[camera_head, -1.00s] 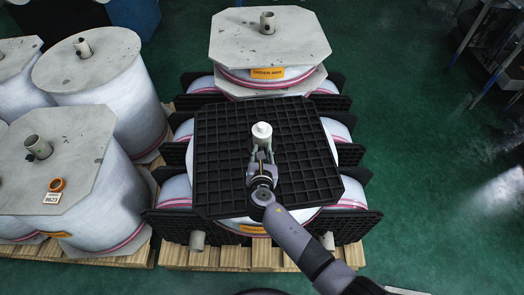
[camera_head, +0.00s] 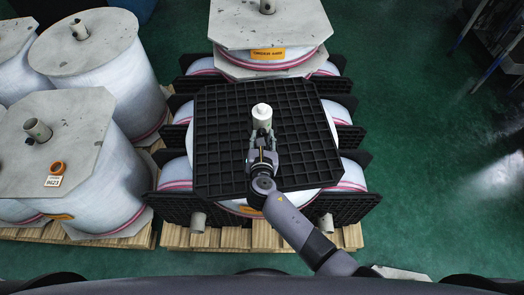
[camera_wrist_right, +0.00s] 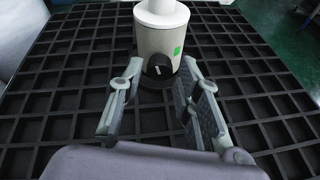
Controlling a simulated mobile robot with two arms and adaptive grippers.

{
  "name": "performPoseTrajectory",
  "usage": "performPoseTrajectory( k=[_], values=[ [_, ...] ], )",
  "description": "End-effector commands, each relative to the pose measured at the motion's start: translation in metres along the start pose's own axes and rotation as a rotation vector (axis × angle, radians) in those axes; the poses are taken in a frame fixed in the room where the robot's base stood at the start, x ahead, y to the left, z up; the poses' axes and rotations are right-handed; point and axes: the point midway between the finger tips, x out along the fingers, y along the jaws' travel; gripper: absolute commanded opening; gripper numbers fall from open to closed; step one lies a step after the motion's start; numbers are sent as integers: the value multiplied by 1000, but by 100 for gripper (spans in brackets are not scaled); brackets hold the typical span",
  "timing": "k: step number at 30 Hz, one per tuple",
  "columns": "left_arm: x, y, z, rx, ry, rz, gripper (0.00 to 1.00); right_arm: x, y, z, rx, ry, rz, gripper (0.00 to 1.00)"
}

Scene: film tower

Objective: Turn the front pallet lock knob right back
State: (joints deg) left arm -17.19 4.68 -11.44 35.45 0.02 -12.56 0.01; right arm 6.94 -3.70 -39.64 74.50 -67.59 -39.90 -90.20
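The lock knob (camera_wrist_right: 157,70) is a small dark round knob with a pale mark, low on the front of a white cylindrical post. The post (camera_head: 261,117) stands upright on a black grid pallet and has a green patch (camera_wrist_right: 178,51) in the wrist view. My right gripper (camera_head: 262,134) is directly in front of the post. In the wrist view its fingers (camera_wrist_right: 160,79) are spread with the knob between their tips, and gaps show on both sides. The knob cannot be made out in the head view. My left gripper is not in view.
The black grid pallet (camera_head: 220,150) lies flat on a wrapped spool. Another spool with a grey octagonal top (camera_head: 235,30) stands behind. Wrapped spools (camera_head: 60,130) stand at the left on wooden pallets. Green floor (camera_head: 420,180) is open at the right.

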Motion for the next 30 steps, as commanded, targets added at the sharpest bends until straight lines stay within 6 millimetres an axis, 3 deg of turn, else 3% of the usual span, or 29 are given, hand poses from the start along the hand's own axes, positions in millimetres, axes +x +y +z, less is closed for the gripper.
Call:
performPoseTrajectory(
  k=[9, 13, 18, 26, 30],
  values=[
    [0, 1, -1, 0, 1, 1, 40, -66, 0, -1, 1, 2, 2, 31],
    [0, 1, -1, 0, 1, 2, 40, -85, 0, -2, -1, 3, 0, 31],
    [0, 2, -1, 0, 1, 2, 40, -97, 0, -1, -1, 2, -1, 31],
    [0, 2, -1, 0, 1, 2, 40, -98, 0, -1, -1, 1, -1, 31],
    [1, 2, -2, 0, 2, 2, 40, -99, -5, 0, -8, 0, -10, 40]
  ],
)
